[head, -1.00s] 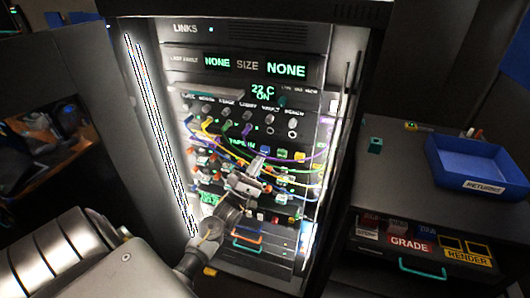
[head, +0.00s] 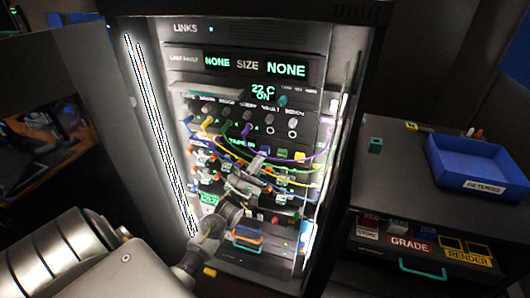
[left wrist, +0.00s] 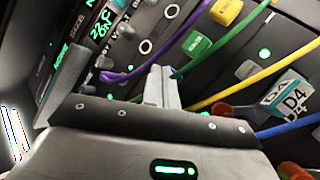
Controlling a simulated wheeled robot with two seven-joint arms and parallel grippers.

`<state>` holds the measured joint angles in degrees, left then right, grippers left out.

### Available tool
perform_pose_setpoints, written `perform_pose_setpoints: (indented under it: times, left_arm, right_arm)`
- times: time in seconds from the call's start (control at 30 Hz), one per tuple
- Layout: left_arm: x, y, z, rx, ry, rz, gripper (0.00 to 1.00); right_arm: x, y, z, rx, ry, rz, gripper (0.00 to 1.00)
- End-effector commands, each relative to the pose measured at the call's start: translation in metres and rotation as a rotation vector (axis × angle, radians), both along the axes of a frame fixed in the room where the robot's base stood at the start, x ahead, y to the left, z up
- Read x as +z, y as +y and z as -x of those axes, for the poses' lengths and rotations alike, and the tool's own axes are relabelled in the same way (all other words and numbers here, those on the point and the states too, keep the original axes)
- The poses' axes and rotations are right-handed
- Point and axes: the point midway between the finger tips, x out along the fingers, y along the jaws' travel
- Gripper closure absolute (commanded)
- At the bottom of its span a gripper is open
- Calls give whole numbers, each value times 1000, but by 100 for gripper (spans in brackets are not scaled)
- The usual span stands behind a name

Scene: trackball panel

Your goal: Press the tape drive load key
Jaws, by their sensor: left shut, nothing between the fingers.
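The tape drive panel, with a lit TAPE IN readout (head: 242,141), sits midway up the open equipment rack. To the right of the readout is a row of small coloured keys: blue, a green key (head: 282,153) and a yellow key (head: 299,156). Their lettering is too small to read, so I cannot tell which is the load key. My left gripper (head: 259,163) is shut and empty, in front of the panel just below this row. In the left wrist view its fingertips (left wrist: 160,74) point toward the panel, close to a green key (left wrist: 197,44); contact cannot be told. My right gripper is out of view.
Purple, yellow, green and blue cables loop across the panel; a purple cable (left wrist: 152,62) and others pass close to my fingers. A D4 tag (left wrist: 288,97) hangs nearby. A blue returns tray (head: 476,167) stands on the cabinet at right. The rack's side frame borders the opening.

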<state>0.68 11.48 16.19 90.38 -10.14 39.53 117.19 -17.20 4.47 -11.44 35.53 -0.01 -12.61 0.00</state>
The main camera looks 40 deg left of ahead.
Motion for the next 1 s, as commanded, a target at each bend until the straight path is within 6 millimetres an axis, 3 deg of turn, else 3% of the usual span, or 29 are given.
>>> perform_pose_setpoints:
  times: [1.0]
  left_arm:
    - [0, 3, -7, 0, 0, 0, 100]
  right_arm:
    - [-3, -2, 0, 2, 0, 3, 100]
